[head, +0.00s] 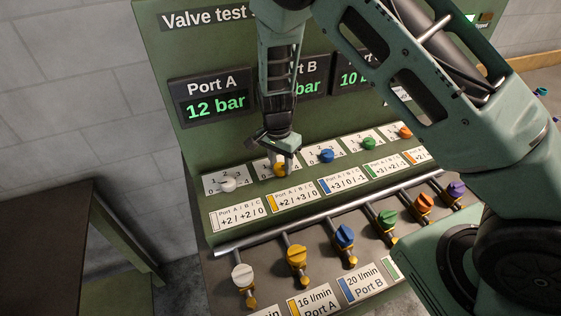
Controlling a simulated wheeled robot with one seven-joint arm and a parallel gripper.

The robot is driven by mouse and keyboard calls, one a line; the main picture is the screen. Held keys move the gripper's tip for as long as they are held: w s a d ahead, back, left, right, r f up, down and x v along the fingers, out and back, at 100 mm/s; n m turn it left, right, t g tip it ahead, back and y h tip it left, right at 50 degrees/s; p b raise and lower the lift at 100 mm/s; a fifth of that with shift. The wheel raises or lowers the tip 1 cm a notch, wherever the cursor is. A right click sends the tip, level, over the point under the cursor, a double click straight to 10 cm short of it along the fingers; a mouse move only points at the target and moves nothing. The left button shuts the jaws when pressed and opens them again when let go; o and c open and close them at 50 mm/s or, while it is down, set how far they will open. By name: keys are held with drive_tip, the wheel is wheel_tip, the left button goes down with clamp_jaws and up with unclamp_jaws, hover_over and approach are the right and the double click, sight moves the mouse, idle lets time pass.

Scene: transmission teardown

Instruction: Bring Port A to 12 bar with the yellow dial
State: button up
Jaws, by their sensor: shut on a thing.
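The Port A display (212,105) reads "12 bar" in green. The yellow dial (280,169) sits in the dial row, second from the left, above a label (292,196) reading "+2 / +3 / 0". My gripper (279,162) reaches down from above and is shut on the yellow dial. Its fingers hide part of the dial and its scale, so I cannot read the dial's setting.
A white dial (228,184) is left of the yellow one, a blue dial (327,156) right, then green (369,143) and orange (405,132). Below runs a pipe with several coloured valves, including a yellow valve (297,257). My arm partly hides the Port B and C displays.

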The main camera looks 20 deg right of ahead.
sight(277, 163)
drive_tip(key=o, duration=1)
wheel_tip(277, 163, up, 17)
drive_tip(key=w+b, duration=0.1)
drive_tip(key=b, duration=0.2)
drive_tip(key=shift+a+r, duration=0.2)
drive_tip(key=shift+a, duration=0.1)
drive_tip(key=s+a+r+n, duration=0.1)
drive_tip(key=s+a+n, duration=0.2)
drive_tip(key=s+n, duration=0.6)
drive_tip(key=s+a+r+n+y, duration=0.1)
drive_tip(key=s+a+n, duration=0.2)
drive_tip(key=s+n, duration=0.7)
drive_tip(key=s+b, duration=0.1)
drive_tip(key=s, duration=0.9)
drive_tip(key=shift+s+t, duration=0.3)
drive_tip(key=shift+s, duration=0.05)
